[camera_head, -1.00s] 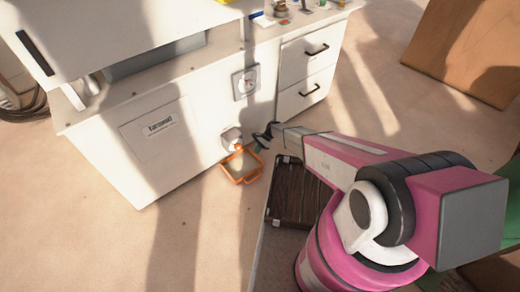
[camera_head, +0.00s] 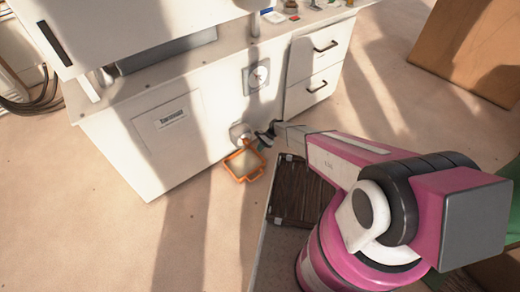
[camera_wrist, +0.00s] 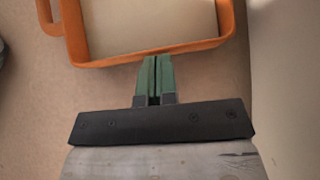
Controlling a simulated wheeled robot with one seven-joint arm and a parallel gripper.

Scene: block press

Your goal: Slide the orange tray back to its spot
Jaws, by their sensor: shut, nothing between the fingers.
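The orange tray (camera_head: 244,167) has an orange rim and a pale floor, and it stands low at the front of the white cabinet, below a round fitting. It also fills the top of the wrist view (camera_wrist: 150,50), cut off by the upper edge. My gripper (camera_head: 265,139) is at the tray's right side in the head view. In the wrist view my gripper (camera_wrist: 157,62) has its green fingers together and empty, with the tips at the tray's near rim. They look touching or nearly so; I cannot tell which.
The white cabinet (camera_head: 190,160) has a round dial (camera_head: 257,76) and drawers (camera_head: 314,75) with dark handles. A dark slatted crate (camera_head: 303,190) lies right of the tray, near my arm. Floor left of the tray is clear. A brown box (camera_head: 470,50) stands far right.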

